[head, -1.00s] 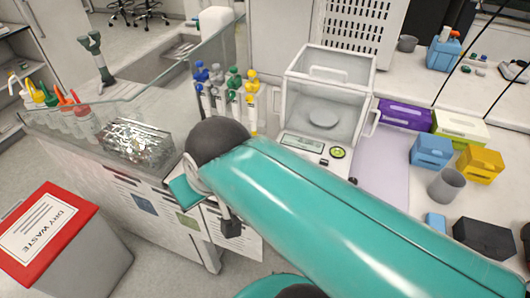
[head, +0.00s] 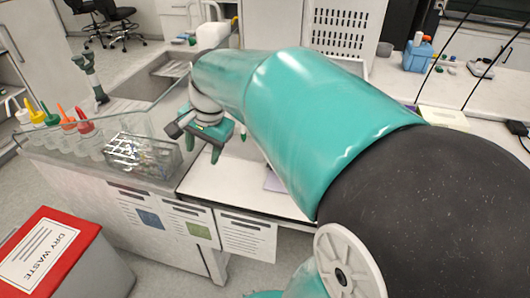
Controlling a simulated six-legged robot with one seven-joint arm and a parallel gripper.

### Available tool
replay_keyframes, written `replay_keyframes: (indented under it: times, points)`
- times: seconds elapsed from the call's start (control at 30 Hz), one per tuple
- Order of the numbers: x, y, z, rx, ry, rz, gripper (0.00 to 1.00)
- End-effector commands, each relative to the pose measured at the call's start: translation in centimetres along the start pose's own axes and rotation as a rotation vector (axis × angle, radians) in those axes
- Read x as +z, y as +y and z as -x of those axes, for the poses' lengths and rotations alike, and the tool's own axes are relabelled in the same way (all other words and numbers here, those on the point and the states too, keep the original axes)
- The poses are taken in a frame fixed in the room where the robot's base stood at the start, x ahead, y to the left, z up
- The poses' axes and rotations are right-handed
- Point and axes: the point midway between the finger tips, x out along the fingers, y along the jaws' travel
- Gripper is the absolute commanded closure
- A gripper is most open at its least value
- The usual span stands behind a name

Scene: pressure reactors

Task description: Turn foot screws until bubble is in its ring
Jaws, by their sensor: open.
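The balance with its foot screws and bubble is hidden behind my teal arm, so I cannot tell where the bubble sits. My gripper (head: 206,146) hangs from the arm's far end, left of the picture's middle. It points down, with its fingers apart, and holds nothing that I can see. It is above the bench, just right of a clear box of small metallic items (head: 143,155).
A glass panel (head: 150,125) runs along the left side of the bench. A red-topped dry waste bin (head: 48,250) is at lower left. A blue bottle carrier (head: 418,56) stands on the back counter. Bare white bench (head: 240,190) shows below my gripper.

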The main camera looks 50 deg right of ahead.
Motion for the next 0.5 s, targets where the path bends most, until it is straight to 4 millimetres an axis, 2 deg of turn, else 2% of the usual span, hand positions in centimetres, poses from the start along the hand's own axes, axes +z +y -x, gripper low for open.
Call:
replay_keyframes:
  times: [0.03, 0.17, 0.3, 0.4, 0.5]
  points:
    - [-2.7, 0.3, -0.6, 0.027, -0.003, -0.138, 0.50]
    - [-9.2, 1.9, -1.5, 0.087, 0.009, -0.512, 0.50]
    - [-15.8, 4.5, -2.5, 0.152, 0.058, -0.898, 0.50]
    - [-19.5, 6.5, -3.0, 0.190, 0.107, -1.130, 0.50]
    - [-22.0, 8.1, -3.3, 0.216, 0.153, -1.297, 0.50]
